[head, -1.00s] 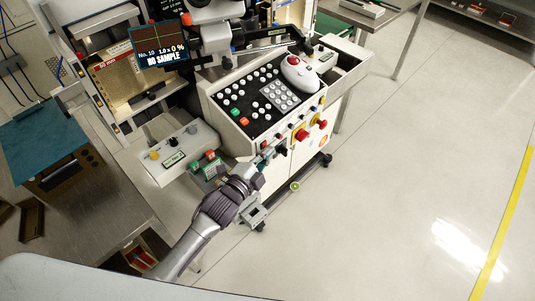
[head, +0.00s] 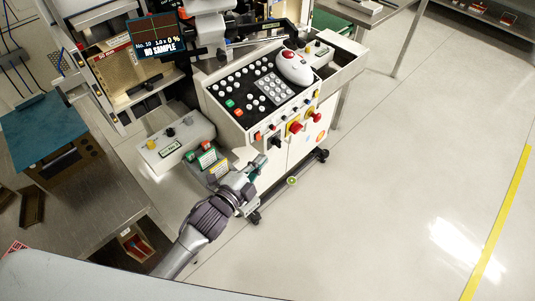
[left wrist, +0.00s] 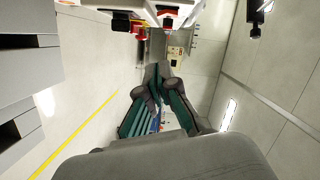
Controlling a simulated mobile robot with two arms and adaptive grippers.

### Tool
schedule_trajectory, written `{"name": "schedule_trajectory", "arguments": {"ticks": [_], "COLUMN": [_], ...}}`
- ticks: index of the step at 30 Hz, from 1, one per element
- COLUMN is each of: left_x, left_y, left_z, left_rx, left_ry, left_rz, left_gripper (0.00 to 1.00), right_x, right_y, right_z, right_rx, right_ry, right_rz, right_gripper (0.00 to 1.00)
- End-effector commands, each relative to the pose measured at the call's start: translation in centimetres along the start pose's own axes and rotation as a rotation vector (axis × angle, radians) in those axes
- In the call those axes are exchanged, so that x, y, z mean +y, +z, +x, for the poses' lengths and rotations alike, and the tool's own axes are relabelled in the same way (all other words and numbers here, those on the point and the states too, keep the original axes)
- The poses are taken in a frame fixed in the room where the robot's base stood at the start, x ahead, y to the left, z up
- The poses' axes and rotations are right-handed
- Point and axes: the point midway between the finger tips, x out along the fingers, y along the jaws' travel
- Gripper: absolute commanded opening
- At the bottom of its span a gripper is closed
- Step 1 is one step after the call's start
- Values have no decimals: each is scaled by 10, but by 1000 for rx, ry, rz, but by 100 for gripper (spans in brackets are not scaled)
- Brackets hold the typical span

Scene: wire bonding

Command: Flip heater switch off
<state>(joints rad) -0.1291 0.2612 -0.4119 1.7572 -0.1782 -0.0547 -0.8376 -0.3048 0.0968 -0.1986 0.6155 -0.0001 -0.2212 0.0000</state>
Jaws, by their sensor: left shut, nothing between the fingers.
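The white bonding machine's front panel carries a row of controls. A black rotary switch (head: 275,143) sits at its left, beside red knobs on yellow plates (head: 294,127). No readable label shows which control is the heater switch. My left gripper (head: 259,163) is shut and empty, below and left of the black switch and apart from it. In the left wrist view its green-padded fingers (left wrist: 163,76) meet at their tips. A red knob (left wrist: 138,28) and dark controls show above them there. My right gripper is not in view.
A grey box with knobs (head: 175,144) and a small unit with green and red parts (head: 207,157) stand left of my gripper. Open floor (head: 400,190) lies to the right.

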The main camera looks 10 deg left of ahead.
Motion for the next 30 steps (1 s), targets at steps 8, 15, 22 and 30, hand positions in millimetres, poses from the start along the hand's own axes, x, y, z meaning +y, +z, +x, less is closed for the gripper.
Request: {"name": "schedule_trajectory", "arguments": {"ticks": [8, 15, 22, 30], "left_x": [4, 3, 3, 3], "left_y": [0, -1, -1, 0], "left_z": [-43, -52, -52, -52], "left_rx": [1, 2, 2, -2], "left_ry": [0, 0, -1, 2], "left_rz": [-1, -1, -1, -6], "left_gripper": [0, 0, 0, 0], "right_x": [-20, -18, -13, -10], "right_y": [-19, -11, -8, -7], "right_z": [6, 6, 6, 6], "right_rx": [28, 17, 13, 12], "right_ry": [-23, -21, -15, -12], "right_rz": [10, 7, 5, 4], "right_gripper": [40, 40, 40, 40]}}
